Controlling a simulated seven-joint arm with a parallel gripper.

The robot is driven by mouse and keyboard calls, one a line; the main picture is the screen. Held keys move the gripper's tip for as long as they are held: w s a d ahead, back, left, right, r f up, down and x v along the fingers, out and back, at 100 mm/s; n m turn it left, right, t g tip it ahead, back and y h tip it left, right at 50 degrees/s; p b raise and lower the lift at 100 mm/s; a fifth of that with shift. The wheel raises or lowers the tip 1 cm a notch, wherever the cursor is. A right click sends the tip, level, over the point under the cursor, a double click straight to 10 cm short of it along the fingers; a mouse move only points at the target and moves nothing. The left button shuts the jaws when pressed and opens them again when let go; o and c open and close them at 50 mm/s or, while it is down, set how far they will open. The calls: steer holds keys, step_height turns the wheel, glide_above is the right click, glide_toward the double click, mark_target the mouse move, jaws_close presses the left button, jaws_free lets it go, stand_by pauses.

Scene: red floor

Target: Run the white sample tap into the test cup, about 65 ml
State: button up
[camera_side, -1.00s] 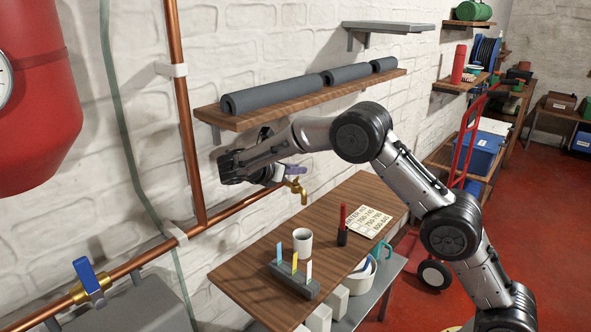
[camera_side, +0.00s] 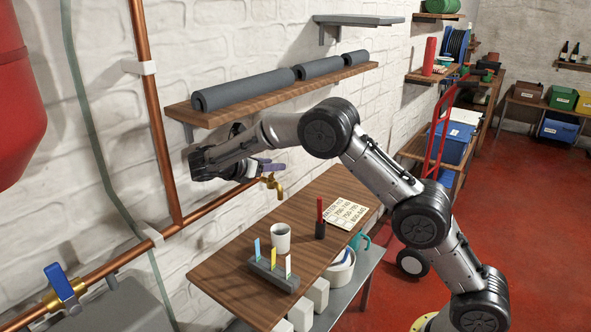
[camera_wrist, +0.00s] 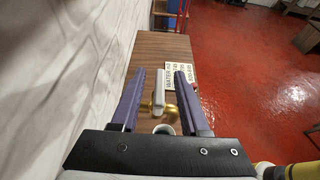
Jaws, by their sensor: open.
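The brass sample tap (camera_side: 274,186) sticks out from the copper pipe over the wooden table. Its pale lever handle (camera_wrist: 158,92) stands between my gripper's purple fingers in the wrist view, with a gap on each side. My gripper (camera_wrist: 159,78) is open around the handle; the side view shows the purple fingertips (camera_side: 272,168) just above the tap, with the handle mostly hidden. The white test cup (camera_side: 280,238) stands upright on the table below the spout and is partly visible in the wrist view (camera_wrist: 166,129). No water stream shows. The level inside the cup cannot be told.
A grey holder (camera_side: 272,275) with coloured strips stands in front of the cup. A red marker in a black stand (camera_side: 320,220) and a printed card (camera_side: 346,213) lie to the right. A blue-handled valve (camera_side: 62,284) is lower left. A shelf with grey foam tubes (camera_side: 245,93) hangs above my arm.

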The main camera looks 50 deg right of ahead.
steer(key=shift+n+t, duration=0.4)
steer(key=shift+t, duration=0.1)
steer(key=s+a+r, duration=0.1)
steer(key=a+r, duration=0.1)
steer(key=a, duration=1.5)
steer(key=s+d+r+m+t+y, duration=0.2)
steer(key=s+m+y, duration=0.4)
steer(key=s, duration=0.7)
steer(key=s+d+r+m+t+y, duration=0.2)
steer(key=s+d+r+m+y, duration=0.2)
steer(key=s, duration=0.9)
steer(key=shift+d+r+m+y, duration=0.25)
steer(key=shift+r+m+y, duration=0.35)
steer(key=shift+m+y, duration=1.5)
steer(key=shift+m+h, duration=0.5)
steer(key=shift+w, duration=0.1)
